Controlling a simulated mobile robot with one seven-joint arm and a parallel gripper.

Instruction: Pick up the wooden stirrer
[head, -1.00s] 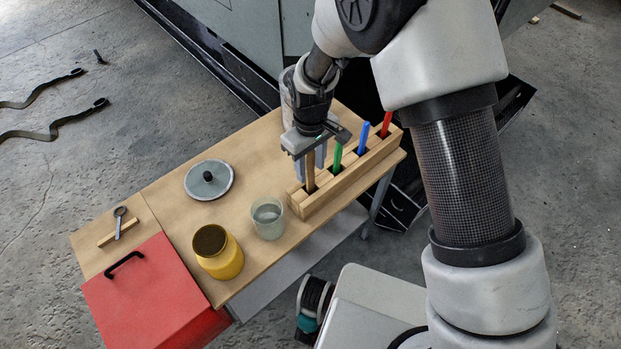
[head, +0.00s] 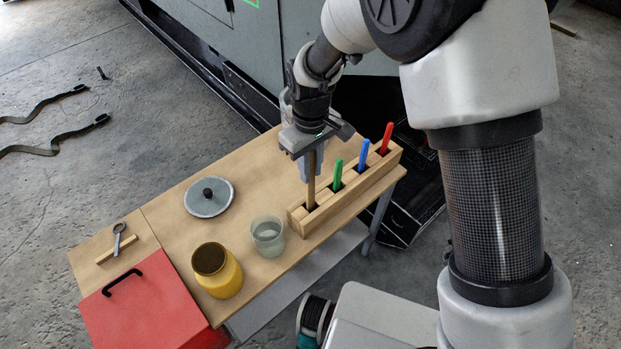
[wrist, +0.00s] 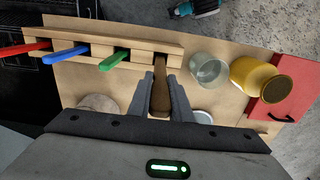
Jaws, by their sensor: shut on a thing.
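The wooden stirrer (head: 311,186) is a brown stick standing upright in the left slot of the wooden rack (head: 340,203). My gripper (head: 309,162) is above that end of the rack, shut on the stirrer's upper part. In the wrist view the stirrer (wrist: 160,88) lies between the two grey fingers of my gripper (wrist: 161,98). Its lower end is still at the rack slot; whether the tip has cleared the slot, I cannot tell.
Green (head: 337,174), blue (head: 363,155) and red (head: 386,138) sticks stand in the rack. A clear cup (head: 267,236), yellow jar (head: 222,278) and grey lid (head: 209,197) are on the table. A red box (head: 150,305) is at left.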

